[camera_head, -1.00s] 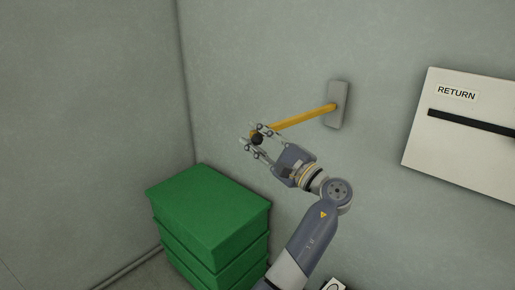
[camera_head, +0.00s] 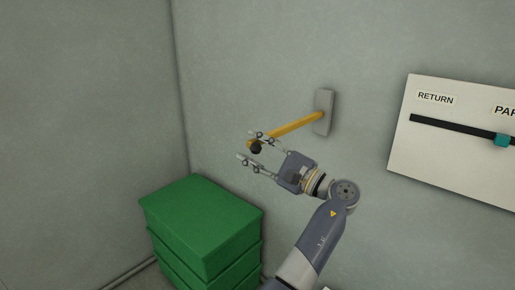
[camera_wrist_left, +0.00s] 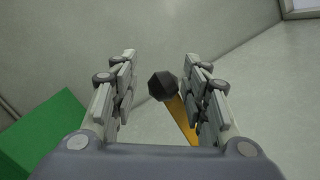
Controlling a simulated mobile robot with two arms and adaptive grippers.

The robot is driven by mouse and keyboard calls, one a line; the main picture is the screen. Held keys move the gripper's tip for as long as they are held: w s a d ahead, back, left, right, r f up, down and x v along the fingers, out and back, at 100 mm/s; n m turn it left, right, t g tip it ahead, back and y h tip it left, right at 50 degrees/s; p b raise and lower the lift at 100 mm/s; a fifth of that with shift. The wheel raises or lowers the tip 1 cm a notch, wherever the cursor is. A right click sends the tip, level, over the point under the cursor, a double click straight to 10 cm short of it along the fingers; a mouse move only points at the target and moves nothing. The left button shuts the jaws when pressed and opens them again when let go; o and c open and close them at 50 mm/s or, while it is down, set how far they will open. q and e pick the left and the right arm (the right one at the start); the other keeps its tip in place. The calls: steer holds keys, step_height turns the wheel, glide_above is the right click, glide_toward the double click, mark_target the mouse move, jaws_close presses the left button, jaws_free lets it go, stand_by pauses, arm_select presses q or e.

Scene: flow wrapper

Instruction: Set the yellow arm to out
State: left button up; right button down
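The yellow arm (camera_head: 295,127) sticks out from a grey wall plate (camera_head: 324,112) and ends in a black knob (camera_head: 256,148). My left gripper (camera_head: 250,147) is open beside the knob end in the head view. In the left wrist view the black knob (camera_wrist_left: 162,85) shows between the spread fingers (camera_wrist_left: 160,72), closer to the right finger. Part of the yellow arm (camera_wrist_left: 181,117) runs down behind the right finger there. I cannot tell whether the finger touches it. My right gripper is in neither view.
Stacked green crates (camera_head: 203,222) stand below and left of the gripper; their green also shows in the left wrist view (camera_wrist_left: 42,138). A white panel (camera_head: 450,155) with a RETURN label, a dark slot and a teal slider (camera_head: 502,140) hangs at the right.

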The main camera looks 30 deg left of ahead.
arm_select(q)
steer(key=shift+w+a+f, duration=0.1)
steer(key=shift+a+f, duration=0.05)
steer(key=shift+w+d, duration=0.1)
steer(key=shift+d, duration=0.15)
steer(key=v, duration=0.7)
